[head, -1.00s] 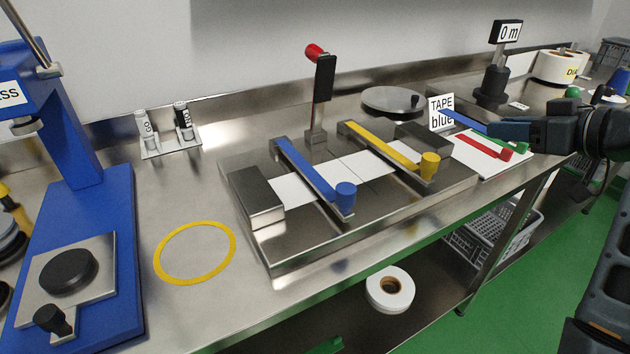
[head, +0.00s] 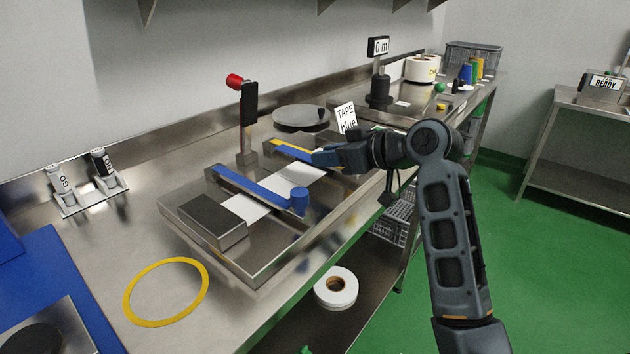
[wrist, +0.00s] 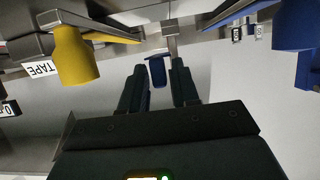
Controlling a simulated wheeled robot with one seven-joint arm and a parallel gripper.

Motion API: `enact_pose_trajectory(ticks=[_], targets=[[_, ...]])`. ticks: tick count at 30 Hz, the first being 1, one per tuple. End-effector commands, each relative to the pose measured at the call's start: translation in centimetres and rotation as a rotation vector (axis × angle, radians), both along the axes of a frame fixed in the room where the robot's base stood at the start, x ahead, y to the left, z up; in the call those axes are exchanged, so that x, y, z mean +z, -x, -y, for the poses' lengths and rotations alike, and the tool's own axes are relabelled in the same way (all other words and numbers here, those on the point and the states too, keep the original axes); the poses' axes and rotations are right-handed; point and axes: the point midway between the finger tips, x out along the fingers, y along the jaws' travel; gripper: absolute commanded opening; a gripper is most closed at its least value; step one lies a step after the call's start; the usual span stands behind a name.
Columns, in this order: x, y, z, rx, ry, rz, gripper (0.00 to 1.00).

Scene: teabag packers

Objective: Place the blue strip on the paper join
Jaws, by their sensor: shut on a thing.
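My gripper (head: 322,157) is shut on the blue strip (head: 294,153), which sticks out to the left from the fingertips. In the wrist view the blue strip (wrist: 157,70) shows between the two fingers. The strip is above the right part of the steel splicing block (head: 262,252), near the yellow clamp arm (head: 278,142). White paper (head: 246,208) lies across the block under the blue clamp arm (head: 248,186). The paper join cannot be made out clearly; my gripper and strip hide part of the paper's right side.
The blue knob (head: 299,200) and yellow knob (wrist: 75,60) stand up near the paper. A red-handled lever (head: 248,120) rises behind the block. A "TAPE blue" sign (head: 346,117) stands behind my gripper. Bare bench lies around the yellow ring (head: 130,300).

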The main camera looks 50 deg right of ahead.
Motion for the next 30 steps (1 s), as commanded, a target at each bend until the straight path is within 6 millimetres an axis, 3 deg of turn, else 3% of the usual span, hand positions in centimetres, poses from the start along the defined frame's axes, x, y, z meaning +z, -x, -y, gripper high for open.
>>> enact_pose_trajectory(ticks=[7, 11, 18, 30], targets=[[-1.6, -1.2, -2.4, 0.0, -0.001, 0.0, 0.02], [-2.3, -1.2, -2.5, -0.001, -0.002, -0.002, 0.02], [-5.4, -1.2, -2.5, -0.001, -0.003, -0.002, 0.02], [-6.1, -1.2, -2.4, 0.0, -0.001, 0.0, 0.02]])
